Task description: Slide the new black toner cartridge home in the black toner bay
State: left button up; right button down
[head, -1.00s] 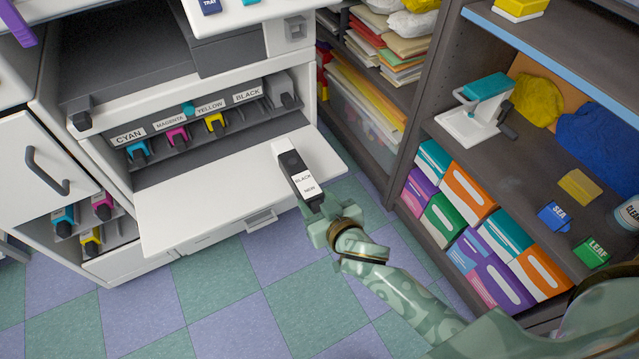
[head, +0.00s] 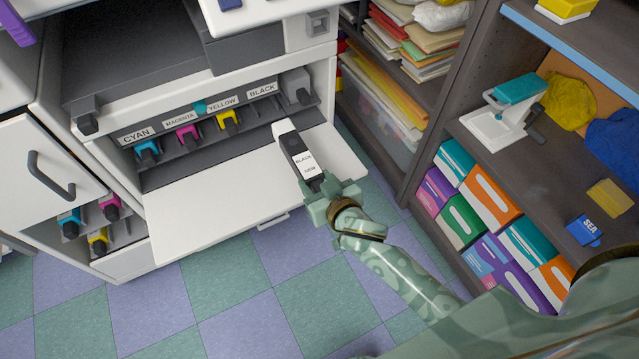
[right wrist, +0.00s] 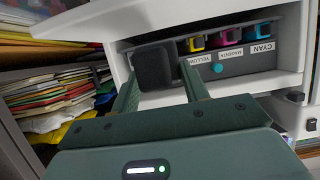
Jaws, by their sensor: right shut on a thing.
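The new black toner cartridge (head: 298,150), dark with a pale front end and a white label reading BLACK NEW, is in my right gripper (head: 325,189). The gripper is shut on its rear end. The cartridge is over the right part of the copier's open white front door (head: 215,205), its front end pointing towards the bays. The black toner bay (head: 265,108), under the BLACK label, looks empty; the cartridge is outside it, to the lower right. In the right wrist view the cartridge's dark rear block (right wrist: 155,66) sits between the fingers. My left gripper is not in view.
Cyan (head: 147,151), magenta (head: 188,134) and yellow (head: 228,122) cartridges sit left of the black bay. A grey-handled unit (head: 297,88) is right of it. A dark shelf unit (head: 475,125) stands to the right. The floor in front of the copier is clear.

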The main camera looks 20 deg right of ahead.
aim_at(304, 165)
jog(key=x, duration=0.3)
jog(key=b+x, duration=0.1)
jog(key=x, duration=0.1)
jog(key=shift+w+r, duration=0.15)
jog(key=shift+r, duration=0.15)
jog(key=shift+x, duration=1.05)
jog(key=shift+w+r+b, duration=0.1)
jog(key=shift+w+b, duration=0.2)
jog(key=shift+w, duration=0.15)
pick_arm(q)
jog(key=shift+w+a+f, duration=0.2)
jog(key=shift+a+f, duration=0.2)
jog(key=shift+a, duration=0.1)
pick_arm(e)
jog(key=shift+w, duration=0.2)
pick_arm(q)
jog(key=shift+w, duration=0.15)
pick_arm(e)
jog(key=shift+w, duration=0.15)
jog(key=shift+w, duration=0.3)
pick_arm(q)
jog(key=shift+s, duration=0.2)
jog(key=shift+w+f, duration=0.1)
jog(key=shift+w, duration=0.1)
pick_arm(e)
jog(key=shift+w, duration=0.2)
